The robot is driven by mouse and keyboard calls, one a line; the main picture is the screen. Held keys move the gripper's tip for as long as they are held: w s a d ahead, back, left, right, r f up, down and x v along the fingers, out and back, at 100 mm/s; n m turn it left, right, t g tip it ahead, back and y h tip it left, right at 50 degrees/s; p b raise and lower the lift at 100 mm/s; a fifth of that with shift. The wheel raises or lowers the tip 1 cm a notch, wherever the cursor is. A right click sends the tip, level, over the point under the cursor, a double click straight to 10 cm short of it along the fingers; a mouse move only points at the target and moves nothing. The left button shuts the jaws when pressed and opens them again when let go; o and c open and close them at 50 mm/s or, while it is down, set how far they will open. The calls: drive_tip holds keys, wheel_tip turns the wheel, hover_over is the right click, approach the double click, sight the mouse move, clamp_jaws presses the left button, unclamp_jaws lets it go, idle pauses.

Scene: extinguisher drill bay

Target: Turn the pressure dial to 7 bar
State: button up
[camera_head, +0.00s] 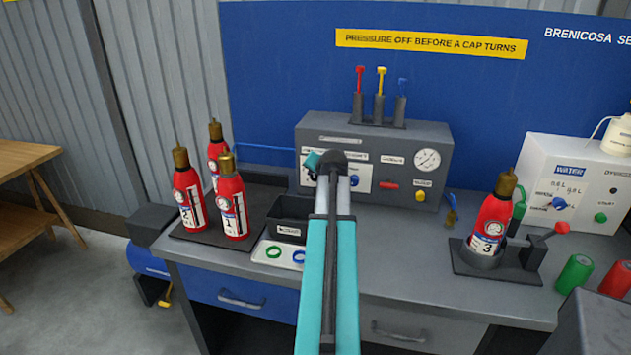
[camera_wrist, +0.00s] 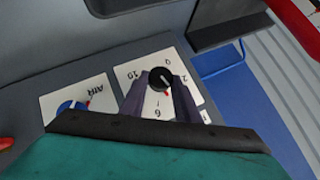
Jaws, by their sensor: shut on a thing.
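The pressure dial is a black knob (camera_wrist: 161,79) on a white plate (camera_wrist: 130,72) marked 0, 2, 6 and 10 in the wrist view. My gripper (camera_wrist: 160,92) is shut on the knob, with one grey finger on each side of it. A small red mark shows at the knob's lower edge, on the side toward the 6. The fingers hide part of the scale, so I cannot read an exact setting. In the head view my arm reaches to the grey console (camera_head: 320,128) and covers most of the dial.
A blue AIR knob (camera_wrist: 70,107) sits beside the dial plate. The console also carries a round gauge (camera_head: 427,160), a red button (camera_head: 389,185) and a yellow button (camera_head: 420,196). Red extinguishers stand left (camera_head: 232,205) and right (camera_head: 490,225). A black bin (camera_head: 290,232) is below.

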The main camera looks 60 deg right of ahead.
drive_tip(key=m+t+b, duration=0.2)
drive_tip(key=b, duration=0.4)
drive_tip(key=f+m+t+b, duration=0.1)
drive_tip(key=m+t+b, duration=0.1)
drive_tip(key=b, duration=0.4)
drive_tip(key=s+f+m+t+h+b, duration=0.1)
drive_tip(key=m+t+b, duration=0.1)
drive_tip(key=t+b, duration=0.2)
drive_tip(key=shift+d+b, duration=0.15)
drive_tip(key=shift+b, duration=1.25)
drive_tip(key=shift+r+t+b, duration=0.15)
drive_tip(key=shift+t+b, duration=0.15)
drive_tip(key=shift+b, duration=0.05)
drive_tip(key=o, duration=1)
drive_tip(key=shift+o, duration=0.2)
drive_tip(key=shift+s, duration=0.1)
drive_tip(key=v, duration=1.3)
drive_tip(key=shift+s+p, duration=0.25)
drive_tip(key=shift+p, duration=0.05)
